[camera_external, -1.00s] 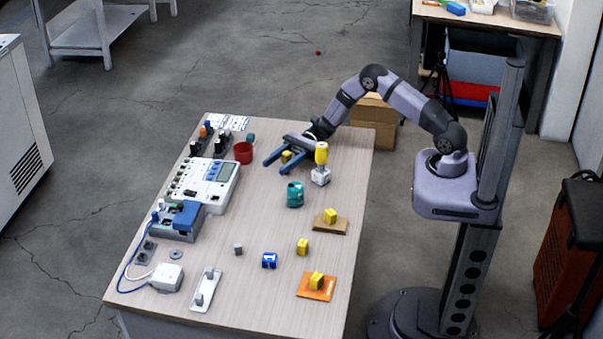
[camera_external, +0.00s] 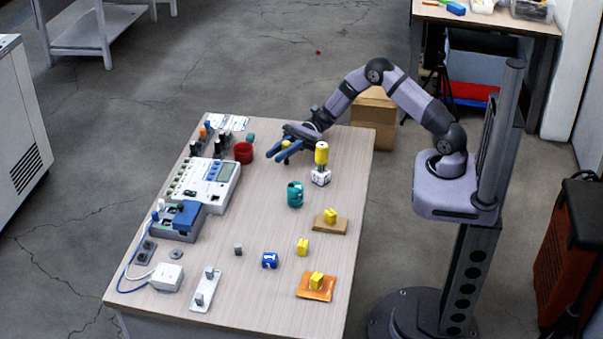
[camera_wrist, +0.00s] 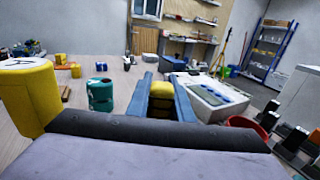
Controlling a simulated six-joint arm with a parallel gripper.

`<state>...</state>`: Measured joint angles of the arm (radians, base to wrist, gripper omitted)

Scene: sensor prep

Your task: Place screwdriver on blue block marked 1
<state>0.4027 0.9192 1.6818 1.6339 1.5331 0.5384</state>
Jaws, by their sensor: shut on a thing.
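The blue block marked 1 (camera_external: 270,260) sits on the front middle of the table; a small blue block also shows in the wrist view (camera_wrist: 101,67). My gripper (camera_external: 276,156) is over the far part of the table, its blue fingers shut on a small yellow thing (camera_wrist: 161,92). I cannot tell whether this is the screwdriver. In the external view the yellow thing (camera_external: 286,146) seems slightly above the tabletop, with a dark patch below it.
A teal cup-like thing (camera_external: 295,194) stands between my gripper and the blue block. A red bowl (camera_external: 243,152) and a white meter (camera_external: 212,183) lie to the left. Yellow blocks sit on a brown board (camera_external: 342,228), an orange board (camera_external: 327,293) and the bare table.

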